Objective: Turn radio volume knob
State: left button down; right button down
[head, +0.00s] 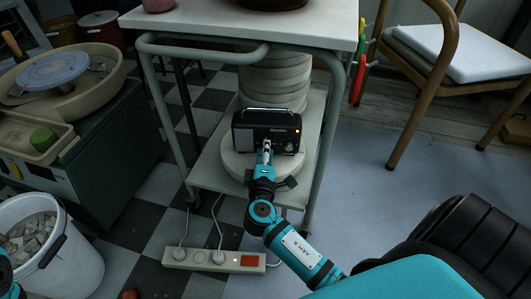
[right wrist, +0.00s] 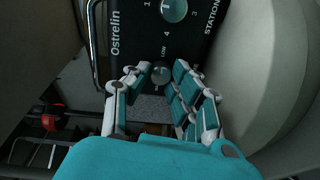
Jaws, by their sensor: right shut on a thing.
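A black radio (head: 248,135) with a carrying handle stands upright on a round plaster slab on the cart's lower shelf. Its lettered face (right wrist: 118,45) fills the upper middle of the right wrist view, with a large station dial (right wrist: 174,9) at the top. A small round volume knob (right wrist: 161,75) sits below it, near the word LOW. My right gripper (head: 267,148) reaches the radio's front from below. Its fingers (right wrist: 157,82) are on either side of the small knob, shut on it. In the head view, the gripper hides this knob. My left gripper is out of view.
The white cart's top (head: 200,20) overhangs the shelf, and its legs (head: 330,130) stand on both sides. Stacked plaster rounds (head: 273,82) are behind the radio. A power strip (head: 212,259) lies on the floor in front. A bucket of shards (head: 80,268) is at left.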

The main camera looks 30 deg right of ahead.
jog(key=shift+f, duration=0.1)
dwell(0.4)
jog(key=c, duration=1.1)
grip_release()
jog(key=shift+s+a, duration=0.15)
jog(key=v, duration=1.1)
jog(key=shift+s+a, duration=0.15)
jog(key=shift+s, duration=0.1)
